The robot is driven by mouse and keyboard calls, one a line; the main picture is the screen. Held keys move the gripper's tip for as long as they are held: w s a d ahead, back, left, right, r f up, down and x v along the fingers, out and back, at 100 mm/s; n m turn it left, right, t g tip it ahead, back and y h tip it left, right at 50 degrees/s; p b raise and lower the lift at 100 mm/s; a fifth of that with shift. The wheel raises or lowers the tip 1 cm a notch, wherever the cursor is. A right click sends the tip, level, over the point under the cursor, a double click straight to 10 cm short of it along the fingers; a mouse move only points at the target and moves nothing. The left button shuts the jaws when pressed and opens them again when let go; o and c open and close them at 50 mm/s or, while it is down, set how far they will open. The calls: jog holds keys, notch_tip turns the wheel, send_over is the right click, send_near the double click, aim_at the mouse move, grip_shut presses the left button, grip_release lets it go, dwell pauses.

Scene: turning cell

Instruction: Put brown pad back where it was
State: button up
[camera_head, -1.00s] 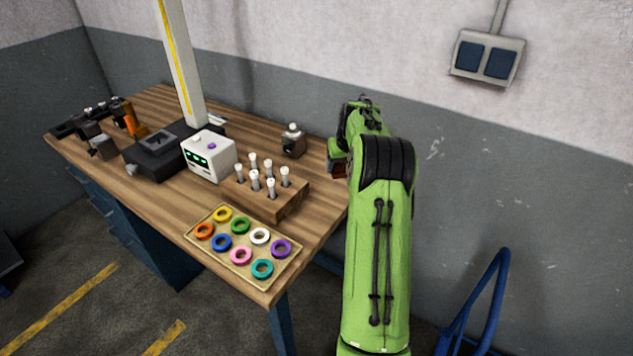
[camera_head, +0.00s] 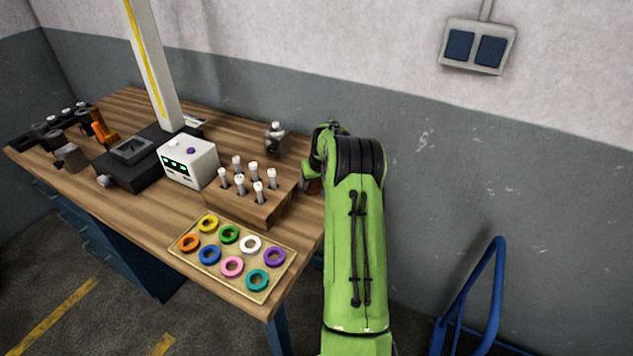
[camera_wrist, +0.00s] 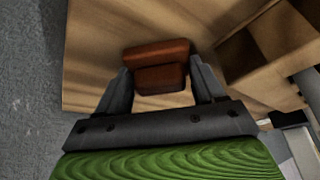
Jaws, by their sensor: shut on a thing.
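The brown pad (camera_wrist: 157,52) is a small reddish-brown block that shows as two faces or steps in the wrist view. My gripper (camera_wrist: 160,70) is shut on it, with one dark finger at each side. Wooden bench top shows behind the pad; I cannot tell whether the pad touches it. In the head view only a small brown bit of the pad (camera_head: 314,187) shows beside my green arm, at the right end of the workbench (camera_head: 130,222). My arm hides most of the gripper there.
A wooden block (camera_head: 262,208) with several white-topped pins stands left of my gripper. A tray of coloured rings (camera_head: 218,268) lies at the front edge. A small metal holder (camera_head: 275,142) stands behind. The grey wall (camera_head: 450,160) is close on the right.

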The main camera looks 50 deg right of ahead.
jog(key=shift+f, duration=0.2)
jog(key=o, duration=0.9)
jog(key=shift+r, duration=0.1)
